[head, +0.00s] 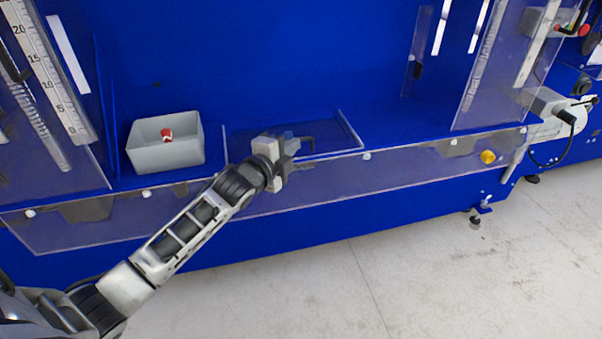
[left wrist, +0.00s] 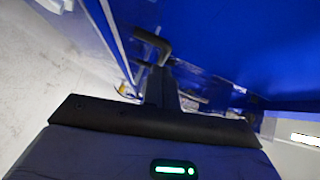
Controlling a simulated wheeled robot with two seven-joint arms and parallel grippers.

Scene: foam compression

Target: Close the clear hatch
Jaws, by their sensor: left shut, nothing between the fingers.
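A clear hatch panel (head: 335,132) with pale edges shows at the middle of the blue machine's ledge. I cannot tell for sure how far open it stands. My left gripper (head: 292,146) is shut and empty, in front of this panel and covering part of it. A dark bent handle (head: 305,139) shows just beyond the fingers. The handle also shows in the left wrist view (left wrist: 152,40), just past the closed fingertips (left wrist: 160,75). I cannot tell whether they touch. My right gripper is not in view.
A grey open bin (head: 165,160) holding a small red-and-white object (head: 167,134) stands left of the hatch. A long clear strip (head: 420,170) with a yellow knob (head: 488,157) runs along the machine's front. Upright clear panels with scales stand at both sides. The floor in front is clear.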

